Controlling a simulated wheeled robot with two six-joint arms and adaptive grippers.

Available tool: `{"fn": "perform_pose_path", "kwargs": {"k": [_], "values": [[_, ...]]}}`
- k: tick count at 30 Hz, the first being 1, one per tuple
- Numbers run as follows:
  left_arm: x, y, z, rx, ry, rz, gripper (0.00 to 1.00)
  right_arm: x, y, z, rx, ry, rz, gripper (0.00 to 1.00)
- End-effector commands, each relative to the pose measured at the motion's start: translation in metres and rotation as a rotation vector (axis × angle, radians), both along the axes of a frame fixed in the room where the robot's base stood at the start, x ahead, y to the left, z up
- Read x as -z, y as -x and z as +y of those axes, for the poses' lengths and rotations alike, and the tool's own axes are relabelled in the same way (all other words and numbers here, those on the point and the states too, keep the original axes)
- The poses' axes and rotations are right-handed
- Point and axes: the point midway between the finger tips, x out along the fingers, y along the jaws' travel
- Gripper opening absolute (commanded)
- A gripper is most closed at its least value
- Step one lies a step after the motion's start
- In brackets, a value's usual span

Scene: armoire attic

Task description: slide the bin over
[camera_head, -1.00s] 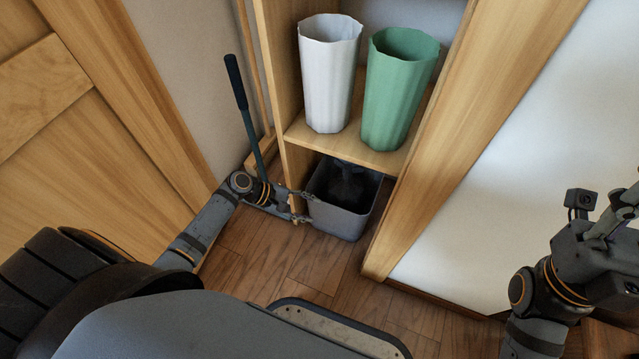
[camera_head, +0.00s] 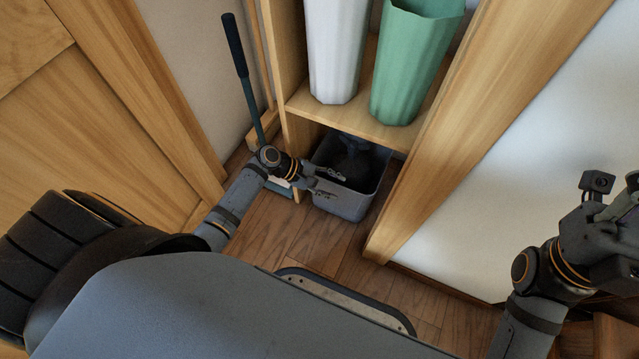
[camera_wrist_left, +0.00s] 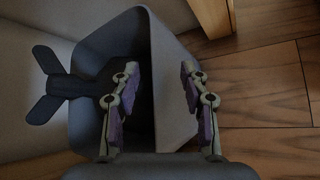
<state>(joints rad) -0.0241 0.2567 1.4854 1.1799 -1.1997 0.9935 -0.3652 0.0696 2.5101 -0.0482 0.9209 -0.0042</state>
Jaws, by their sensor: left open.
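The grey bin (camera_head: 342,206) stands on the floor in the bottom opening of the shelf unit, its front part sticking out past the shelf above. My left gripper (camera_head: 327,182) is open at the bin's front left rim. In the left wrist view, the bin's wall (camera_wrist_left: 175,88) lies between the spread fingers of the left gripper (camera_wrist_left: 160,98). One finger is over the inside of the bin and one is on the outer side; contact cannot be told. My right arm is folded at the right edge, its gripper (camera_head: 622,212) partly cut off.
A dark finned object (camera_head: 352,158) sits in the bin and shows in the wrist view (camera_wrist_left: 52,86). White (camera_head: 336,50) and green (camera_head: 408,70) vessels stand on the shelf above. A dark-handled tool (camera_head: 240,65) leans left of the unit. Wood floor (camera_head: 300,235) in front is clear.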

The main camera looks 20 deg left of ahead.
Motion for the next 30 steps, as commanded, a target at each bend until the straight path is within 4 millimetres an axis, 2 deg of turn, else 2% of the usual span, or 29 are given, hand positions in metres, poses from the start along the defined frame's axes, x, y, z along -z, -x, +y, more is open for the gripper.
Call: {"fn": "perform_pose_path", "kwargs": {"k": [1, 6, 18, 28, 30], "values": [[0.009, -0.003, -0.007, 0.0, 0.003, -0.001, 0.45, 0.009, 0.0, 0.0, 0.003, 0.001, 0.0, 0.4], [0.018, -0.009, -0.02, 0.0, 0.001, -0.002, 0.45, 0.018, -0.001, 0.002, 0.011, 0.008, 0.003, 0.4], [0.019, -0.011, -0.024, 0.0, -0.001, -0.001, 0.45, 0.018, -0.002, 0.001, 0.014, 0.004, 0.004, 0.4], [0.019, -0.011, -0.024, 0.0, -0.001, -0.001, 0.0, 0.018, -0.001, 0.001, 0.013, 0.003, 0.001, 0.4], [0.019, -0.011, -0.024, 0.0, -0.001, -0.001, 0.0, 0.018, -0.001, 0.001, 0.013, 0.003, 0.001, 0.4]]}}
